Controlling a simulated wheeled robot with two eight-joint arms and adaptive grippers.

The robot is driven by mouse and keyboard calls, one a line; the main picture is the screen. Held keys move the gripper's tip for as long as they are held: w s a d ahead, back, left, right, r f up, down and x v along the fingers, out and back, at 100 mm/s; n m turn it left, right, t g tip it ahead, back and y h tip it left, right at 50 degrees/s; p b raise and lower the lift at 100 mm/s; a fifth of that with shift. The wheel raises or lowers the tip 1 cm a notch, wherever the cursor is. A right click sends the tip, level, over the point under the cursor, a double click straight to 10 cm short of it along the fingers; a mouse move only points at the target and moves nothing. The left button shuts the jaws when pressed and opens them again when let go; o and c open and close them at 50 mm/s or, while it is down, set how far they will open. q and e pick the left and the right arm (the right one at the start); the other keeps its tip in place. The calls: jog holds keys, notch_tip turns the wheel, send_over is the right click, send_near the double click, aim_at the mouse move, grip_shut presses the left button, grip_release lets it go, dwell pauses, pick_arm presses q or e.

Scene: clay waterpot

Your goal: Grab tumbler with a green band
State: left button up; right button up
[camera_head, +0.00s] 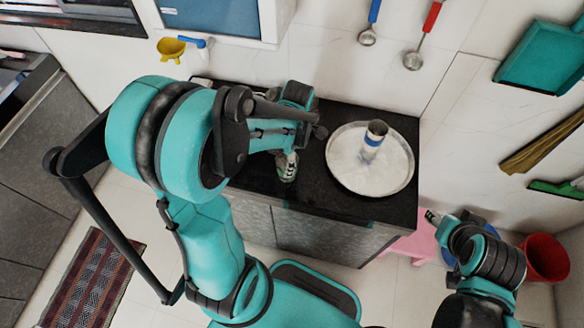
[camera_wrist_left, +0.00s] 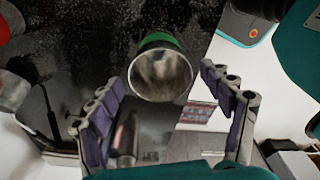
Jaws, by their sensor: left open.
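The metal tumbler with a green band (camera_wrist_left: 160,74) stands on the black counter in the left wrist view, its open mouth facing the camera and the green band showing along its upper side. My left gripper (camera_wrist_left: 163,96) is open, with a purple-padded finger on each side of the tumbler; I cannot tell whether either finger touches it. My right gripper (camera_head: 433,217) is off the counter's right side, too small to read.
A round metal tray (camera_head: 345,178) lies on the black counter (camera_head: 310,193), right of my left gripper. A tumbler with a blue band (camera_head: 372,140) stands on it. A red bucket (camera_head: 545,258) and a pink stool (camera_head: 412,243) are on the floor at right. Ladles hang on the wall.

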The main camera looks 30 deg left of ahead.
aim_at(281, 161)
pick_arm(q)
notch_tip(281, 161, down, 6)
jog(key=b, duration=0.2)
jog(key=shift+s+a+b, duration=0.1)
jog(key=shift+b, duration=0.25)
jog(key=shift+r, duration=0.15)
jog(key=c, duration=1.3)
